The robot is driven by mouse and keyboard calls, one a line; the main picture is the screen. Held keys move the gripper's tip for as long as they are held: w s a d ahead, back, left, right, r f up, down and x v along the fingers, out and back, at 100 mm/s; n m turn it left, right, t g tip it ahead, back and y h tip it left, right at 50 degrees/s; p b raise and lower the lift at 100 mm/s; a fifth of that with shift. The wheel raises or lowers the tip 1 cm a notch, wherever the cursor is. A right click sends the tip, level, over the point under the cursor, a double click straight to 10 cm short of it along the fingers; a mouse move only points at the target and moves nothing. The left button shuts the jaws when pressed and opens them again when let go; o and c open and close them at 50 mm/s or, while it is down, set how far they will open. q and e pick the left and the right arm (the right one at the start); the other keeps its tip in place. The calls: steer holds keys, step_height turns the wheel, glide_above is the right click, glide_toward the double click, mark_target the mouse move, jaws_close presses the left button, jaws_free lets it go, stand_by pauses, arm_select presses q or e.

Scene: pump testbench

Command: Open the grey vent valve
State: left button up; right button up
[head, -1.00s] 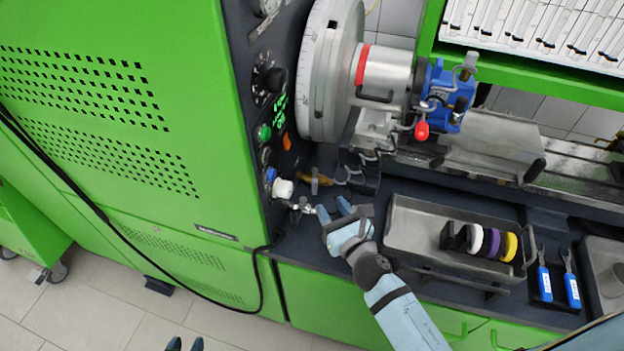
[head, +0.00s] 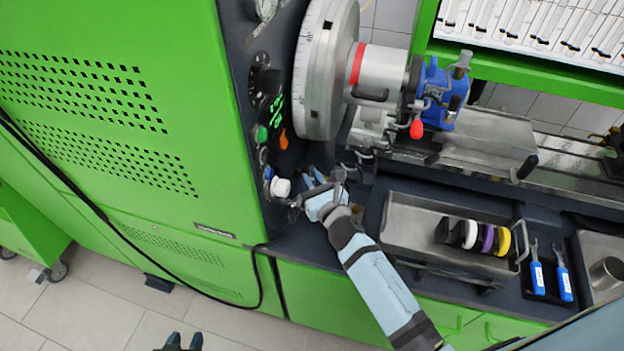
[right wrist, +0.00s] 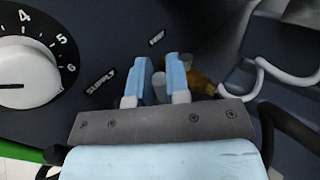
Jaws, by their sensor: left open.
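The grey vent valve is mostly hidden by my right gripper (head: 314,183) in the head view. In the right wrist view, a small grey piece that looks like its handle (right wrist: 159,83) shows between the two light-blue fingers, in front of brass fittings (right wrist: 200,80). A label reading VENT (right wrist: 157,38) is on the dark panel beyond. My right gripper (right wrist: 157,75) also shows here with its fingers apart, one on each side of the grey piece; contact cannot be made out. My left gripper (head: 183,341) is open and empty, low over the floor at the bottom edge.
A white knob (head: 280,187) is close left of my right gripper; its numbered dial (right wrist: 28,70) fills the wrist view's left. A SUPPLY label (right wrist: 100,81) is near it. Pale hoses (right wrist: 292,78) curve at right. A metal tray (head: 408,225) with coloured rings stands right of my forearm.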

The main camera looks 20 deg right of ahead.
jaws_close()
steer(key=shift+s+d+r+n+g+y+p, duration=0.1)
steer(key=shift+d+n+g+y+p, duration=0.35)
steer(key=shift+n+y, duration=0.5)
steer(key=shift+s+d+n+g+y+p, duration=0.1)
steer(key=shift+d+n+g+y+p, duration=0.3)
steer(key=shift+y, duration=0.95)
steer(key=o, duration=0.6)
jaws_free()
steer(key=shift+o, duration=0.2)
